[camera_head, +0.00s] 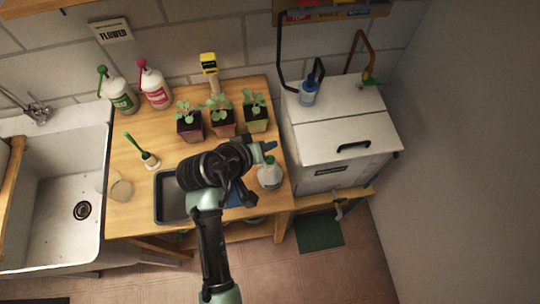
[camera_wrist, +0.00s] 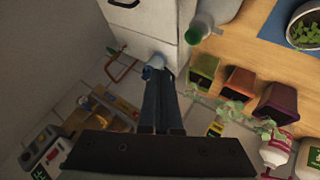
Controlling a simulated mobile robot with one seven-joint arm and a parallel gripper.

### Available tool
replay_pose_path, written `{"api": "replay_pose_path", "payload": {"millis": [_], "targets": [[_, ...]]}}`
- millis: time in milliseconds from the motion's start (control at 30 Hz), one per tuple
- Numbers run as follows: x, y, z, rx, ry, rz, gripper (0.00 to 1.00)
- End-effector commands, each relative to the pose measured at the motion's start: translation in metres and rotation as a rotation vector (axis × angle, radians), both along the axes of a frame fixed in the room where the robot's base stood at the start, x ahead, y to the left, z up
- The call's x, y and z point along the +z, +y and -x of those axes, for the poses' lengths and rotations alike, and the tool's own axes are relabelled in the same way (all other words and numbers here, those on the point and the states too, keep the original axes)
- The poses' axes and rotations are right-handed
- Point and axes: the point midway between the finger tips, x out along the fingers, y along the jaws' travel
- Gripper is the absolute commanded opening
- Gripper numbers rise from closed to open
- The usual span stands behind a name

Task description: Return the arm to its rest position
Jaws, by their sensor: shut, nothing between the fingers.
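My arm rises from the bottom of the head view and bends over the bench. My gripper (camera_head: 268,148) points right, above the bench's right part near the white chest. In the wrist view my gripper (camera_wrist: 159,80) shows two dark fingers together with nothing between them. It appears clear of the chest, pots and bottles. My arm hides part of the dark tray (camera_head: 160,202) and some bench surface.
Three potted seedlings (camera_head: 222,129) stand behind my arm on the wooden bench (camera_head: 125,215). A white bottle with a green top (camera_head: 269,175) stands close below my gripper. The white chest (camera_head: 345,135) is right, the sink (camera_head: 60,190) left. Open floor (camera_head: 350,270) lies in front.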

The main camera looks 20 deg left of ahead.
Motion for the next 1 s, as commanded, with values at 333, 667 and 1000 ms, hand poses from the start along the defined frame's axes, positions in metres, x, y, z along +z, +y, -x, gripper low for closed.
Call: {"api": "replay_pose_path", "payload": {"millis": [333, 667, 1000], "targets": [[0.000, 0.000, 0.000, 0.000, 0.000, 0.000, 0.00], [0.108, -0.005, -0.074, -0.012, -0.293, -0.244, 0.00], [0.357, -0.071, -0.095, 0.046, -0.946, -0.562, 0.00]]}}
